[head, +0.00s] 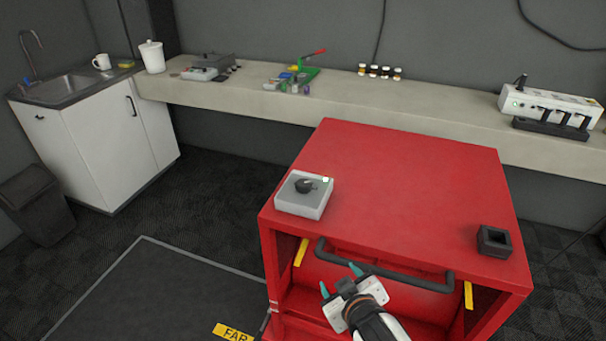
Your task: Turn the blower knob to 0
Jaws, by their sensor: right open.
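The blower knob (305,185) is a small black knob on top of a light grey control box (300,206). The box sits on the left front part of the red cabinet's top (400,175). The knob's exact setting is too small to read. My right gripper (340,278) is in front of the red cabinet, below and to the right of the box. Its two teal-tipped fingers are apart, with nothing between them. It is clear of the knob. My left gripper is not in view.
A black handle bar (385,270) runs along the cabinet's front, close to my right gripper. A black square holder (494,241) sits at the cabinet's right front. A long bench (430,122) with small items stands behind. The cabinet top between box and holder is clear.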

